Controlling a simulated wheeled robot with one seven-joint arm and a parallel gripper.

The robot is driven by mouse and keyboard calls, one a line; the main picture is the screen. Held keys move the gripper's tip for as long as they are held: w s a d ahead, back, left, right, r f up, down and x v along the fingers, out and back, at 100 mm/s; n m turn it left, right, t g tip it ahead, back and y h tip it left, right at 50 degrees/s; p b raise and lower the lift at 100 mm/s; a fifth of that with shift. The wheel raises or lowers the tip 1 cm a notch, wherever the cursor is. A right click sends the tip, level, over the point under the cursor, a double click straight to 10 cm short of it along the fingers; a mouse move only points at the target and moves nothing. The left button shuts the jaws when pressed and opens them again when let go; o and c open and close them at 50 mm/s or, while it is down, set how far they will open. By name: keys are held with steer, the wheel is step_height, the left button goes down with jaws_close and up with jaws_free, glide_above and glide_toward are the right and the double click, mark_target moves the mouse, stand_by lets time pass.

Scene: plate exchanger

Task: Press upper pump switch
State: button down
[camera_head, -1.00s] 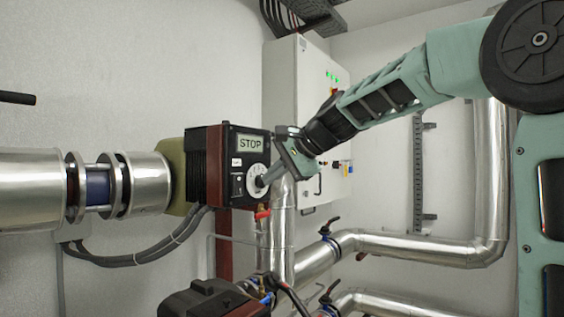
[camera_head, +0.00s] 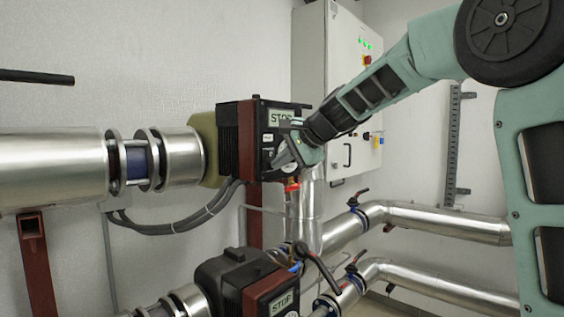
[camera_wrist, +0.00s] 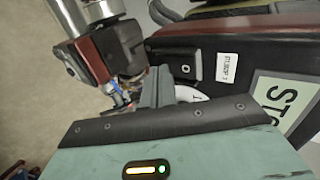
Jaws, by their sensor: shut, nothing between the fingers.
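The upper pump (camera_head: 228,140) is a dark box with a red-brown front part on the upper pipe. Its panel carries a STOP display (camera_head: 281,117), which also shows in the wrist view (camera_wrist: 288,98). The black switch (camera_wrist: 186,67), marked with a white O, sits beside a small white label (camera_wrist: 229,67). A white dial (camera_wrist: 192,94) is partly hidden behind my gripper. My gripper (camera_wrist: 157,82) is shut and empty, its tips close to the panel near the switch and dial. In the head view my gripper (camera_head: 277,160) covers the dial; contact cannot be told.
A lower pump (camera_head: 245,285) with its own STOP display stands below. Silver pipes (camera_head: 430,222) with valve handles run to the right. A grey cabinet (camera_head: 310,90) stands behind my arm. Black cables (camera_head: 185,226) hang below the upper pump.

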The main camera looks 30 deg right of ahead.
steer(key=shift+w+r, duration=0.15)
steer(key=shift+r, duration=0.7)
steer(key=shift+f, duration=0.15)
